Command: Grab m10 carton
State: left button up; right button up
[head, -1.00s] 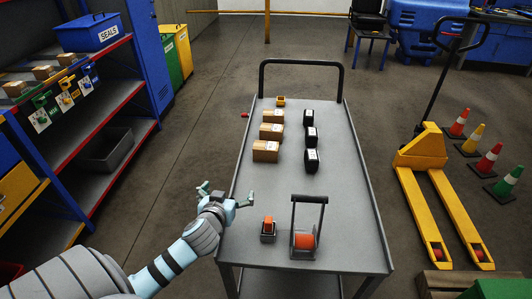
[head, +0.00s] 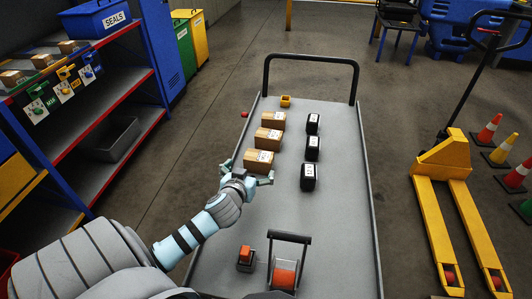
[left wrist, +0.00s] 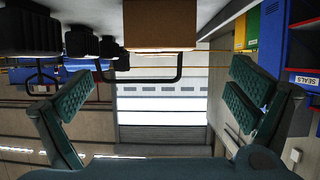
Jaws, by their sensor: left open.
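Three brown cartons stand in a row on the grey cart: a front one (head: 258,162), a middle one (head: 267,140) and a far one (head: 272,121). Their white labels are too small to read, so I cannot tell which is m10. My left gripper (head: 247,173) is open and empty at the near side of the front carton, its fingers spread left and right. In the left wrist view, which looks upside down, a carton (left wrist: 160,24) shows at the top, ahead of and between the open fingers (left wrist: 158,105). My right gripper is not in view.
Several black labelled blocks (head: 307,177) stand right of the cartons on the cart (head: 335,235). A small yellow box (head: 286,101) is behind them. Orange pieces in holders (head: 284,278) are at the near end. Shelves (head: 110,105) stand left, a yellow pallet jack (head: 443,165) right.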

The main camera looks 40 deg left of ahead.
aim_at(258, 157)
pick_arm(q)
jog(key=x, duration=0.2)
jog(key=b+x, duration=0.1)
jog(key=x, duration=0.1)
jog(key=shift+w+a+f, duration=0.1)
jog(key=shift+w+a, duration=0.05)
jog(key=shift+a, duration=0.35)
jog(key=x, duration=0.2)
jog(key=b+x, duration=0.1)
jog(key=x, duration=0.3)
jog(key=shift+w+d+b, duration=0.25)
jog(key=shift+w+b, duration=0.1)
jog(key=shift+w, duration=0.1)
jog(key=shift+s, duration=0.1)
jog(key=shift+c, duration=0.2)
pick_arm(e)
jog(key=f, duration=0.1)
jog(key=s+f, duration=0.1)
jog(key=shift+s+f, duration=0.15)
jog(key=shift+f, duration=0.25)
pick_arm(q)
jog(key=c, duration=1.5)
